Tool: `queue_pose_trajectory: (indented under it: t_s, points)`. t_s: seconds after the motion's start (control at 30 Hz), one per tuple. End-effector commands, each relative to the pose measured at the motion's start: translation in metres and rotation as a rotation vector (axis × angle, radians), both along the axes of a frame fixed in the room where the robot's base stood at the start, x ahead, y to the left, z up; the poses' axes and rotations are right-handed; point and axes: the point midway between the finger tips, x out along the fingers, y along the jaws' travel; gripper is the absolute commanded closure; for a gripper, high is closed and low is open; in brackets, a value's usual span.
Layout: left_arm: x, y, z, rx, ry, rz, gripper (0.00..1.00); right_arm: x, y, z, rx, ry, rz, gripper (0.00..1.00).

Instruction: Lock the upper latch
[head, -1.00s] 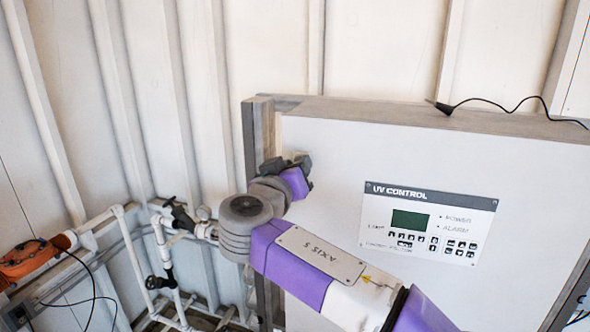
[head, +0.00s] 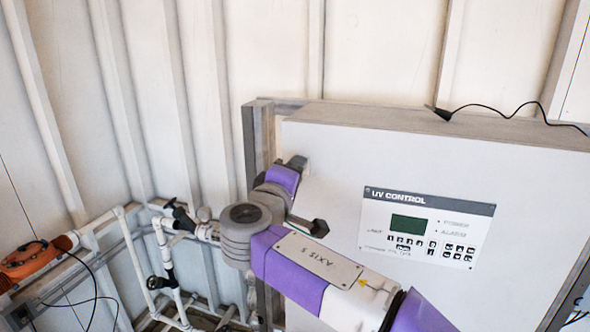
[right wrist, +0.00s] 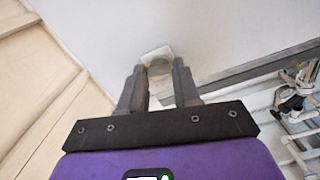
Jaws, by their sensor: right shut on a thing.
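The upper latch, a small light-grey metal piece, sits on the left edge of the white UV control cabinet (head: 330,150). In the right wrist view the latch (right wrist: 158,60) shows between the two dark fingers of my right gripper (right wrist: 159,78). The gripper is shut on it, and the fingers hide its sides. In the head view my right gripper (head: 297,163) is at the upper left of the cabinet front, and the latch is mostly hidden behind it and the purple wrist. My left gripper is not in view.
The control panel (head: 427,226) with a green screen is right of my arm. A black cable (head: 510,107) lies on the cabinet top. White pipes with valves (head: 165,255) and an orange device (head: 35,260) stand at the left. The ribbed wall is behind.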

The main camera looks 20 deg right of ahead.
Motion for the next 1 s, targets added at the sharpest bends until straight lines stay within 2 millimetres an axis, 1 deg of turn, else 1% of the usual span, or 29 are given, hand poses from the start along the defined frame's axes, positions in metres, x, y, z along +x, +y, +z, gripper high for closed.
queue_pose_trajectory:
  t_s: [0.2,0.4,0.63,1.0]
  points:
    - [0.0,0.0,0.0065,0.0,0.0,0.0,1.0,-0.0001,0.0002,0.0013,-0.118,0.078,0.001,0.99]
    - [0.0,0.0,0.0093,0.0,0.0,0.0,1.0,0.0,0.0,0.0009,-0.184,0.123,0.0,0.99]
    - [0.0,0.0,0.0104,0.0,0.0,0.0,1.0,0.0,-0.0002,0.0005,-0.217,0.144,0.0,0.99]
    - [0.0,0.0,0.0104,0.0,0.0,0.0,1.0,0.0001,-0.0001,0.0002,-0.219,0.147,0.0,0.99]
